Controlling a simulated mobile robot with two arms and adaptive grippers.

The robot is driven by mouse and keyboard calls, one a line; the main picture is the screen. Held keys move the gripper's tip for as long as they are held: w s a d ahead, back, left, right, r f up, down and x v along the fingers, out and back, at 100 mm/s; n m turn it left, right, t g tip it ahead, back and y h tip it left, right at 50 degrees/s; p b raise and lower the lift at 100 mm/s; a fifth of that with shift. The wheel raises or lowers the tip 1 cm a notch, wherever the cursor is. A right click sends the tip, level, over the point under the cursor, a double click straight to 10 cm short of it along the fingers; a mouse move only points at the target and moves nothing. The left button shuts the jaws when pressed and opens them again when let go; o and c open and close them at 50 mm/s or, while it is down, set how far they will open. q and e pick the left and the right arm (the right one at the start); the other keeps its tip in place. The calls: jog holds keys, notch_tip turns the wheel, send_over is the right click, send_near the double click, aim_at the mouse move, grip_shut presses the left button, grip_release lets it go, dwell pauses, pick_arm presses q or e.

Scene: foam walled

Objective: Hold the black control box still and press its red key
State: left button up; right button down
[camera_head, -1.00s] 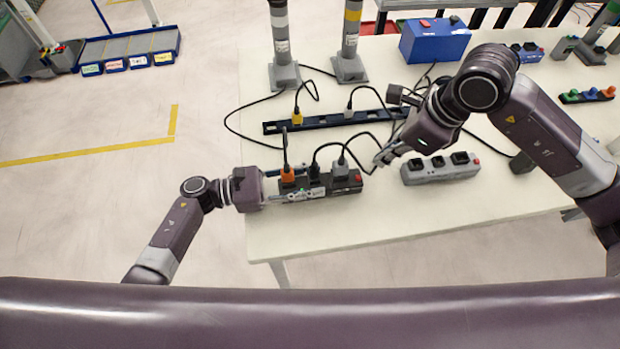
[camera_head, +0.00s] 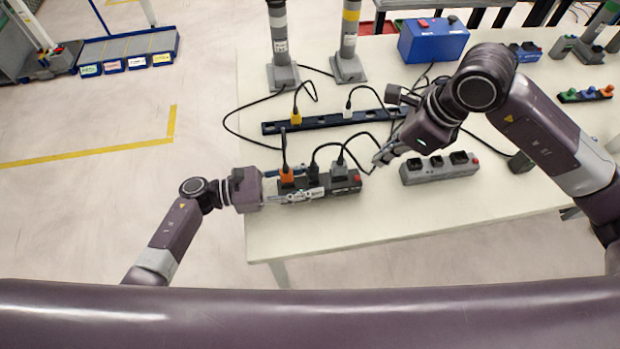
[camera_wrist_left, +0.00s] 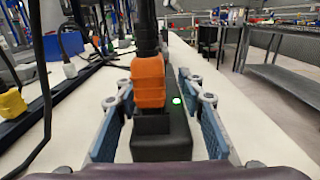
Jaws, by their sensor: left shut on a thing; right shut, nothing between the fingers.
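The black control box (camera_head: 340,187) lies near the table's front edge, with an orange plug (camera_head: 287,177), a black plug and a grey plug in its top. Its red key (camera_head: 357,179) is at the right end. My left gripper (camera_head: 300,184) is shut on the box's left part, one finger along each long side. The left wrist view shows the box (camera_wrist_left: 160,148) end-on between the fingers, with the orange plug (camera_wrist_left: 148,82) and a lit green lamp on top; the red key is hidden there. My right gripper (camera_head: 378,160) is shut and empty, behind and right of the red key, apart from it.
A grey box with a red key (camera_head: 438,170) stands right of the black box. A dark blue strip (camera_head: 330,121) with yellow and white plugs lies behind. Cables arch between strip and box, close to my right gripper. Bare table lies in front.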

jog(key=shift+a+f, duration=0.1)
jog(key=shift+w+a+r+n+t+y, duration=0.25)
jog(key=shift+a+n+t+y, duration=0.4)
jog(key=shift+n, duration=0.4)
jog(key=shift+w+a+r+n+t+y, duration=0.2)
jog(key=shift+a+r+n+t+y, duration=0.25)
jog(key=shift+n+t, duration=0.5)
jog(key=shift+w+a+r+n+t+y, duration=0.2)
jog(key=shift+a+n+t+y, duration=0.25)
jog(key=shift+n, duration=0.75)
jog(key=shift+d, duration=0.1)
jog(key=shift+y, duration=0.25)
send_over(359, 181)
jog(key=shift+f, duration=4.4)
jog(key=shift+f, duration=0.15)
